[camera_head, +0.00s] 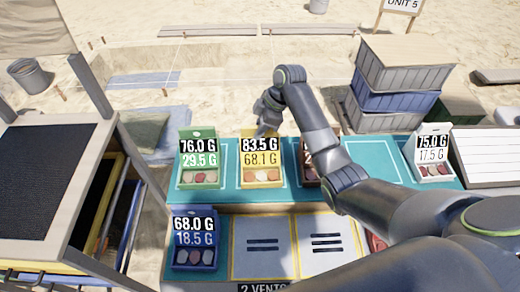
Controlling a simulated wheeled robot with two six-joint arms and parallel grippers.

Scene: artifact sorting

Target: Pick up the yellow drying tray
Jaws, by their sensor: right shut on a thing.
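The yellow drying tray (262,184) stands in the back row of the teal table, with a card reading 83.5 G over 68.1 G and several small pieces in its front. My right gripper (266,128) is at the tray's upper back edge, shut on it. The fingertips are partly hidden behind the card. I cannot tell whether the tray is lifted off the table. My right arm comes in from the right and crosses over the table. My left gripper is not in view.
A green tray (198,183) stands left of the yellow one; a brown tray (310,178) is close on its right, partly behind my arm. A blue tray (194,262) is front left. Two grey marked pads (262,262) lie bare. Stacked crates (400,80) stand behind right.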

